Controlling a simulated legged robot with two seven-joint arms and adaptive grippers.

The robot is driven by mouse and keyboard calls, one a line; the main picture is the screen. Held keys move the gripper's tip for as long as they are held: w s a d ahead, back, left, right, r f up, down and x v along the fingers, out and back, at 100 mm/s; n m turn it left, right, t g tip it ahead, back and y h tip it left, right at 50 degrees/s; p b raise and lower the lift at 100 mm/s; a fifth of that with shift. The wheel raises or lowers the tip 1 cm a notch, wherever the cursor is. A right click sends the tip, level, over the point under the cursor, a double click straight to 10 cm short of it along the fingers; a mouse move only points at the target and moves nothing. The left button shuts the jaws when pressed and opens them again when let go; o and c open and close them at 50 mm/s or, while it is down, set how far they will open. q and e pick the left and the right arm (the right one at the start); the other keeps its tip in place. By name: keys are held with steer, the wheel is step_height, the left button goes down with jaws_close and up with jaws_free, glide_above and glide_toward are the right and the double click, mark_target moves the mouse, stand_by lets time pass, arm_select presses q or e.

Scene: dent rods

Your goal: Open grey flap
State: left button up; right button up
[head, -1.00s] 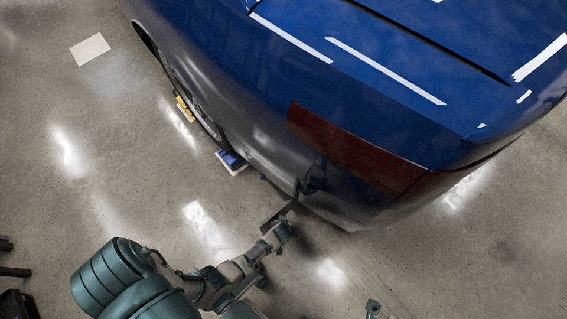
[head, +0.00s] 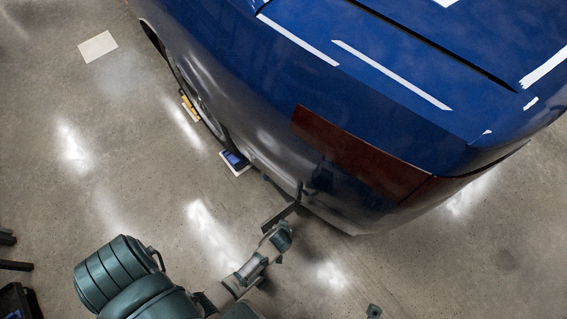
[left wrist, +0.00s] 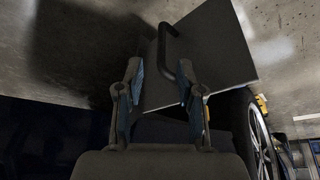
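The grey flap (head: 279,216) shows in the head view as a thin dark plate, seen nearly edge-on, sticking out beside the lower edge of the blue car body. In the left wrist view the flap (left wrist: 218,42) is a flat grey panel with a dark bar handle (left wrist: 170,58). My left gripper (left wrist: 160,68) has its two fingers spread apart, with the handle's lower part close to the right finger. I cannot tell whether they touch. In the head view my left gripper (head: 277,236) is just below the flap. My right gripper is not clearly seen.
The blue car (head: 250,60) with a dark red tail light (head: 355,150) fills the upper right. A wheel with yellow (head: 190,108) and blue (head: 234,160) blocks near it stands on the left. A small grey part (head: 374,311) shows at the bottom edge.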

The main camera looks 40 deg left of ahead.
arm_select(q)
steer(key=shift+v, duration=1.65)
